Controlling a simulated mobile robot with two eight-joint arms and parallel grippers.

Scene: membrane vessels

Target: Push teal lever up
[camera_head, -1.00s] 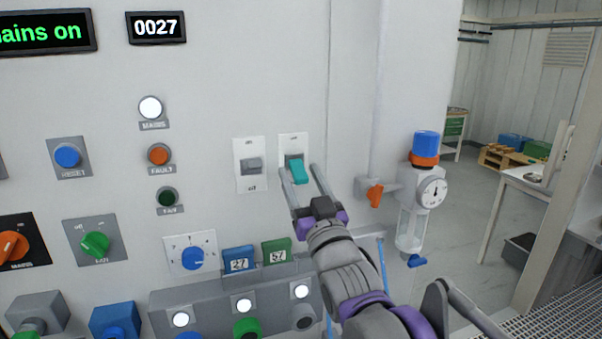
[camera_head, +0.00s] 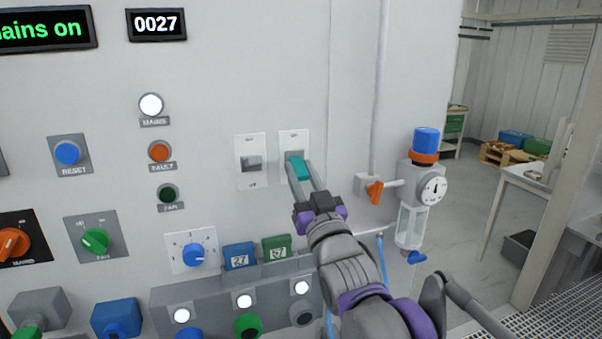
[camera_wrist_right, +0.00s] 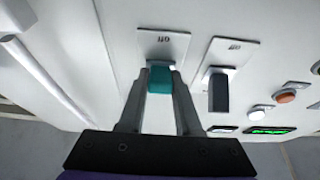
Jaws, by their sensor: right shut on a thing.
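The teal lever (camera_head: 300,168) sits on a white switch plate on the panel, pointing outward and downward. It also shows in the right wrist view (camera_wrist_right: 160,80), between the finger ends below the upside-down "off" label. My right gripper (camera_head: 301,173) is shut on the teal lever, with one finger on each side of it. In the right wrist view the fingers (camera_wrist_right: 160,82) lie along the lever's left and right sides. My left gripper is not in view.
A grey lever (camera_head: 251,163) on a similar plate is just left of the teal one. An orange valve handle (camera_head: 375,191) and a gauge unit (camera_head: 433,188) are to the right. Knobs and buttons fill the panel below and left.

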